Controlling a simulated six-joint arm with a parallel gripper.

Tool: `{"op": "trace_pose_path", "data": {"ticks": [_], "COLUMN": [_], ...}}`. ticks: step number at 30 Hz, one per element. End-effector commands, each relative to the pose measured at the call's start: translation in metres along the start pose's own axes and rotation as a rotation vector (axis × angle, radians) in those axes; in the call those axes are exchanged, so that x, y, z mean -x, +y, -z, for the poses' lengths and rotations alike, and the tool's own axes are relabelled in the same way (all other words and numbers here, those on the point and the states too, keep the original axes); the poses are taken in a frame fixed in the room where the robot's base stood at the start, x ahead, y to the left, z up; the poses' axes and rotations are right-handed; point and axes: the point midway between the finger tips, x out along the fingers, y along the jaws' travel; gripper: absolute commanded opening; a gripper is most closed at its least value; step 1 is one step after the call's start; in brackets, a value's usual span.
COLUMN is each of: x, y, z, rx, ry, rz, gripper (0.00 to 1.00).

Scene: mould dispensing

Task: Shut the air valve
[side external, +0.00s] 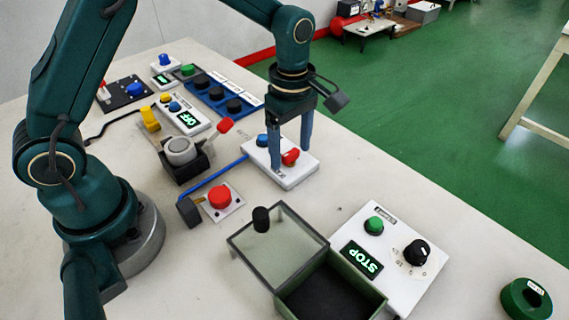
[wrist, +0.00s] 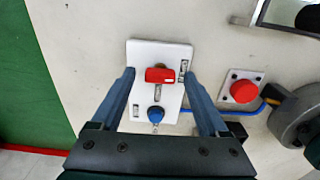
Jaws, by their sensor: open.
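The air valve is a white plate (side external: 308,166) on the bench with a red handle (side external: 291,157) and a blue knob (side external: 263,140). In the wrist view the red handle (wrist: 160,75) lies crosswise over the plate (wrist: 145,54), and the blue knob (wrist: 155,115) is nearer my wrist. My gripper (side external: 291,154) points down over the plate. Its fingers (wrist: 159,75) are open, one on each side of the red handle, with a visible gap on both sides. Nothing is held. Small labels on the plate are too small to read.
A red push button (side external: 220,197) sits beside the plate, with a blue hose (side external: 215,174) running close by. A lidded green box (side external: 360,301) and a white STOP panel (side external: 405,213) stand in front. More switch panels (side external: 184,117) lie behind. The bench right of the plate is clear.

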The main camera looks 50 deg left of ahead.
Motion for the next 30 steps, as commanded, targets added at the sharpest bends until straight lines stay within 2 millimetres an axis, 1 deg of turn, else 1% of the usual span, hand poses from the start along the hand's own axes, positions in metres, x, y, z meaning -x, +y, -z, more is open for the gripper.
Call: {"op": "trace_pose_path", "data": {"ticks": [1, 2, 3, 5, 6, 7, 14, 20, 26, 30], "x": [0.0002, 0.0002, 0.0003, 0.0003, 0.0004, 0.0004, 0.0006, 0.0006, 0.0006, 0.0006], "y": [0.0000, 0.0000, 0.0000, 0.0000, 0.0000, 0.0001, 0.0002, 0.0002, 0.0001, 0.0000], "z": [0.0000, 0.0000, 0.0000, 0.0000, 0.0000, 0.0000, 0.0000, 0.0001, 0.0002, 0.0002], "rx": [0.000, 0.000, 0.000, 0.000, 0.000, 0.000, -0.012, -0.078, -0.218, -0.347], "ry": [0.000, 0.000, 0.000, 0.000, 0.000, 0.000, 0.000, 0.001, 0.001, 0.001], "rz": [0.000, 0.000, 0.000, 0.000, 0.000, 0.000, -0.001, 0.000, 0.000, 0.000], "gripper": [0.78, 0.66, 0.51, 0.28, 0.12, 0.01, 0.00, 0.00, 0.00, 0.00]}}
